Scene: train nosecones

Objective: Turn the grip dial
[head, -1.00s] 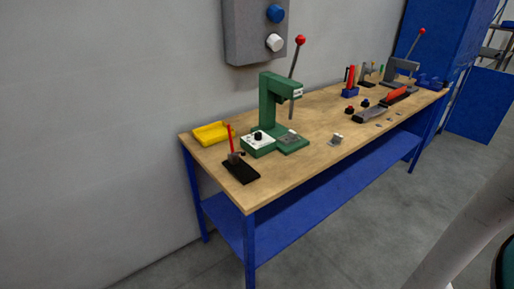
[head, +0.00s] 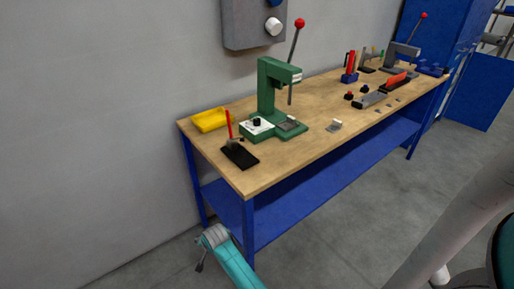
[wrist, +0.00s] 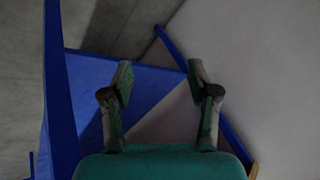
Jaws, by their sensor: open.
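The dial is a black round knob (head: 257,121) on a white plate at the front left of the green press (head: 268,92). The press stands upright on the wooden bench top, with a red-balled lever. My gripper shows in the wrist view (wrist: 160,80) with its two fingers apart and nothing between them. In the head view, my teal arm reaches up from the bottom edge to beside the bench's near leg, below the bench top and well apart from the dial. The dial does not show in the wrist view.
The bench (head: 300,150) has a blue lower shelf (head: 310,185) and blue legs. A black-based clamp with a red handle (head: 239,154) and a yellow tray (head: 210,120) stand near the dial. A grey wall box (head: 254,22) hangs above. Floor in front is clear.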

